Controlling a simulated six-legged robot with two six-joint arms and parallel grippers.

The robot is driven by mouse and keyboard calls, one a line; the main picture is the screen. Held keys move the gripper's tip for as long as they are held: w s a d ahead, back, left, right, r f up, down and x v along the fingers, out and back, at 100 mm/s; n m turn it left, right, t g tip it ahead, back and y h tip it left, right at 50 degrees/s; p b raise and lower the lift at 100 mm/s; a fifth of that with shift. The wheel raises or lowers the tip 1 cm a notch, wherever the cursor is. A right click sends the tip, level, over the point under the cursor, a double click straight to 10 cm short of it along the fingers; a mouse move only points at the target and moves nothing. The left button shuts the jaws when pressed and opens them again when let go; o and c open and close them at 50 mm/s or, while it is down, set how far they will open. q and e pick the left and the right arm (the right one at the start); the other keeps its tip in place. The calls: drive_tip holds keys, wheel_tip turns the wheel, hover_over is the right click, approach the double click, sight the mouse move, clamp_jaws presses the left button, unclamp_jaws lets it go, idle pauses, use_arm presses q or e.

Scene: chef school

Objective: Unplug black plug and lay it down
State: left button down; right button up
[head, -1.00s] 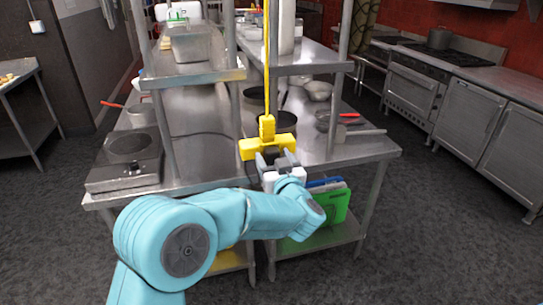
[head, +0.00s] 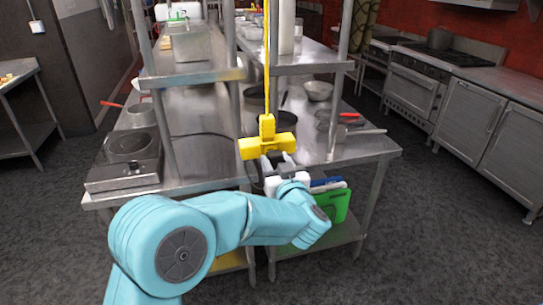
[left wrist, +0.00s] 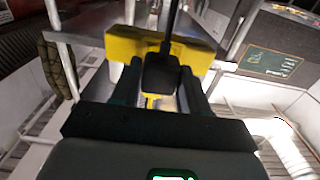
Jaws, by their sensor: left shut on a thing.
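A yellow socket block (head: 267,147) hangs on a yellow cord above the front of the steel table. My left gripper (head: 277,162) is just below the block, its fingers pointing up toward it. In the left wrist view, the black plug (left wrist: 160,72) sits between the two fingers, and the gripper is shut on it. Its black cord runs up out of that picture. The yellow block (left wrist: 140,42) shows right behind the plug there; I cannot tell whether the plug still touches it. In the head view the plug is hidden. My right gripper is not in view.
A hot plate (head: 126,160) stands at the table's left front corner, with a dark cord running right from it. Pans and a bowl (head: 318,91) are on the right. The steel top (head: 205,165) between is mostly clear. Green and blue boards (head: 334,205) stand on the lower shelf.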

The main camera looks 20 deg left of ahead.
sight(276, 163)
use_arm(q)
drive_tip(key=shift+b+v, duration=0.35)
drive_tip(key=shift+v, duration=1.55)
drive_tip(key=shift+s, duration=0.1)
